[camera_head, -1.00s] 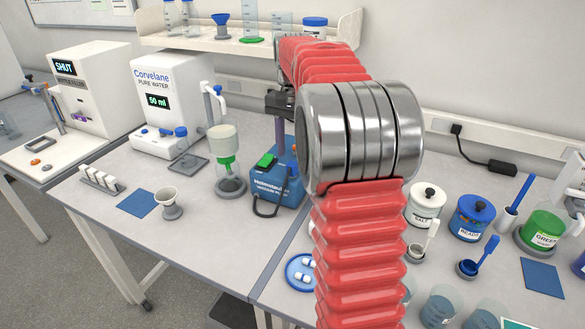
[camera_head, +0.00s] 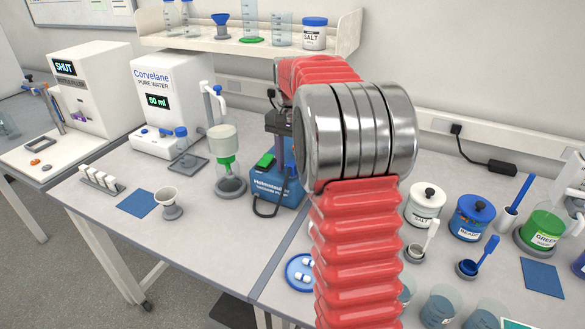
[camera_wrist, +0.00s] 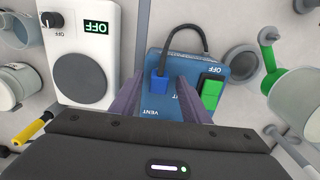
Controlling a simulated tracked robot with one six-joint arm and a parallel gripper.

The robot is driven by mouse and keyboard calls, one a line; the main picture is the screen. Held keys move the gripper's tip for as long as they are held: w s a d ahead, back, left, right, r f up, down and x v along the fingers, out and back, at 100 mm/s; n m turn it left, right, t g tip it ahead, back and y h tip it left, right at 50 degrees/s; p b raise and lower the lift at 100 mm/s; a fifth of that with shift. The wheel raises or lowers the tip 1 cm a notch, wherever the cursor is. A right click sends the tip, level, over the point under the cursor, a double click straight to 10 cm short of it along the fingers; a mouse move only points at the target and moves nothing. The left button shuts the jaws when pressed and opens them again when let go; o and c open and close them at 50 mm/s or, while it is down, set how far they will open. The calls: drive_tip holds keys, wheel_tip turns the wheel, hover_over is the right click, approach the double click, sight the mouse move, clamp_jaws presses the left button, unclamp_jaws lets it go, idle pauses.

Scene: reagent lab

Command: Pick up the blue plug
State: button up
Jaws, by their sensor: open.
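The blue plug (camera_wrist: 159,83) sits on the blue vacuum pump (camera_wrist: 150,130), near the word VENT, in the wrist view. A dark cable (camera_wrist: 196,29) loops from it across the pump's edge. My gripper (camera_wrist: 159,78) is open, its two purple-grey fingers on either side of the plug; I cannot tell whether they touch it. A green switch (camera_wrist: 212,93) is just right of the right finger. In the head view the pump (camera_head: 268,187) stands on the bench beneath my gripper, which my red arm partly hides. I cannot make out the plug there.
A hotplate (camera_wrist: 84,55) reading OFF stands left of the pump in the wrist view, and a flask with a green part (camera_wrist: 296,95) right. In the head view a filter flask (camera_head: 227,165) stands left of the pump; jars, including a salt jar (camera_head: 424,205), stand right.

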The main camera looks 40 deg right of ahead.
sight(291, 163)
drive_tip(key=shift+c, duration=0.2)
drive_tip(key=c, duration=0.9)
drive_tip(key=shift+r, duration=0.15)
drive_tip(key=shift+c, duration=0.2)
wheel_tip(291, 163, up, 10)
drive_tip(key=shift+f, duration=0.15)
